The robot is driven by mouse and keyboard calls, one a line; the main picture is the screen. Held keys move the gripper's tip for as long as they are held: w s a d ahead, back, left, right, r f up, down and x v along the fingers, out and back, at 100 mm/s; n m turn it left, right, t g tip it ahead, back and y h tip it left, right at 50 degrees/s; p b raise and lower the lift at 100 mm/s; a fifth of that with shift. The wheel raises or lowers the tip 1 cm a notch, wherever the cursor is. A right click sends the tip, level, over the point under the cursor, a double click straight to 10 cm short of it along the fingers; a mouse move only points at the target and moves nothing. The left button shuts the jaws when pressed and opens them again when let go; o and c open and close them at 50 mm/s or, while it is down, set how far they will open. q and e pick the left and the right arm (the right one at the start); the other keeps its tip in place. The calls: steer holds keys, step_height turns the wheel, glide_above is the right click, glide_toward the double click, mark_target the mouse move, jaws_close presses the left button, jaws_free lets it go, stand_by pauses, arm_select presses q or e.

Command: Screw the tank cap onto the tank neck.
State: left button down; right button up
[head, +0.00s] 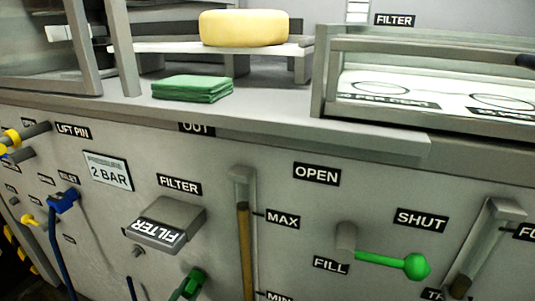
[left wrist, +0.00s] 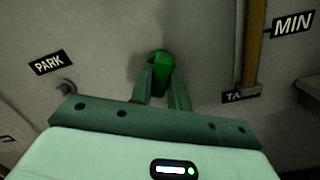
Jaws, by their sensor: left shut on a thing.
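My left gripper (left wrist: 162,84) is shut on a green tank cap (left wrist: 158,62) in the left wrist view. The cap is between the fingertips, right in front of the grey panel. I cannot tell whether it touches the panel. The cap also shows at the bottom of the head view (head: 195,279), below the filter housing and left of the sight glass. The tank neck is not visible; a partly covered label starting "TA" (left wrist: 240,97) is right of the cap. My right gripper is not in view.
A peg (left wrist: 64,88) sits under the PARK label, left of the cap. A sight glass (head: 244,220) stands to its right. The grey filter housing (head: 165,222) juts out above. A green-knobbed lever (head: 395,262) is further right. A cheese wheel (head: 243,28) rests on the shelf.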

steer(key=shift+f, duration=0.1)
arm_select(q)
steer(key=c, duration=1.3)
jaws_free()
steer(key=shift+o, duration=0.2)
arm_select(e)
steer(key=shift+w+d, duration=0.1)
arm_select(q)
steer(key=p+v, duration=0.1)
steer(key=v, duration=1.5)
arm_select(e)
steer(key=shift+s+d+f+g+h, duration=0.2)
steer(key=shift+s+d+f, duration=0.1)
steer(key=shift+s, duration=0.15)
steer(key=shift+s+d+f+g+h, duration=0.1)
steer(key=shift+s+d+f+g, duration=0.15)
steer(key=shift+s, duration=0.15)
arm_select(q)
steer(key=shift+s+f, duration=0.1)
steer(key=shift+s, duration=0.05)
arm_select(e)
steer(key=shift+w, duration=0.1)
